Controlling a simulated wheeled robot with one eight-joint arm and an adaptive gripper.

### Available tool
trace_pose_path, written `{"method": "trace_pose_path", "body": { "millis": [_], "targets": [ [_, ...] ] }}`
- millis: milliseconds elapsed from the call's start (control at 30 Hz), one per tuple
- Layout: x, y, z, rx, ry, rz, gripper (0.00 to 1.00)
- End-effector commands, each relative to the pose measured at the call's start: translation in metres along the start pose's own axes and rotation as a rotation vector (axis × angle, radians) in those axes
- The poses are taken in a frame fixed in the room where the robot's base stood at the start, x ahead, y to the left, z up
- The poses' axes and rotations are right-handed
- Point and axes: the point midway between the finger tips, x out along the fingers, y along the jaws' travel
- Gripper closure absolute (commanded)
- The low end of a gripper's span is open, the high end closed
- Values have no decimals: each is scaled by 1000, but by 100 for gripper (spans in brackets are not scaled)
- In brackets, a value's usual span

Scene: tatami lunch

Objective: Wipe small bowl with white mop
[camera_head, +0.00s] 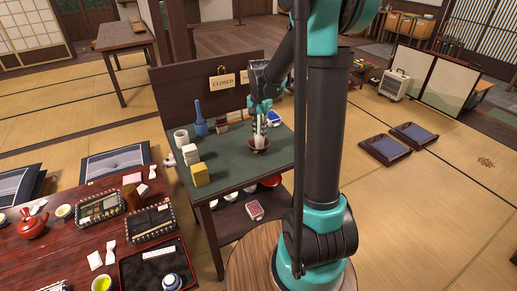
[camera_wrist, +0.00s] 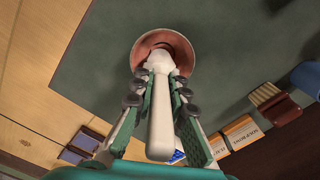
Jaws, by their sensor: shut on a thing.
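The small bowl (camera_head: 258,149) is reddish brown and stands on the dark green top of the small table (camera_head: 228,165), near its right side. In the wrist view the bowl (camera_wrist: 141,48) is at the top centre, with its open side facing the camera. My gripper (camera_head: 259,131) is above the bowl, pointing down. In the wrist view my gripper (camera_wrist: 161,90) is shut on the white mop (camera_wrist: 161,125). The mop's white head (camera_wrist: 159,62) reaches into the bowl and hides part of its inside. I cannot tell how firmly it touches.
Small boxes (camera_wrist: 240,130) and a brown item (camera_wrist: 273,100) lie near the bowl. The tabletop's front middle is clear.

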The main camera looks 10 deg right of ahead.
Motion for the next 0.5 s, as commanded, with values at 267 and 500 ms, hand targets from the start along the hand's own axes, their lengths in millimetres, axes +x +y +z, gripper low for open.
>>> {"method": "trace_pose_path", "body": {
  "millis": [267, 500],
  "targets": [
    [0, -2, 2, 342, 0, 0, 100],
    [1, -4, 3, 642, 1, 0, 100]
  ]
}}
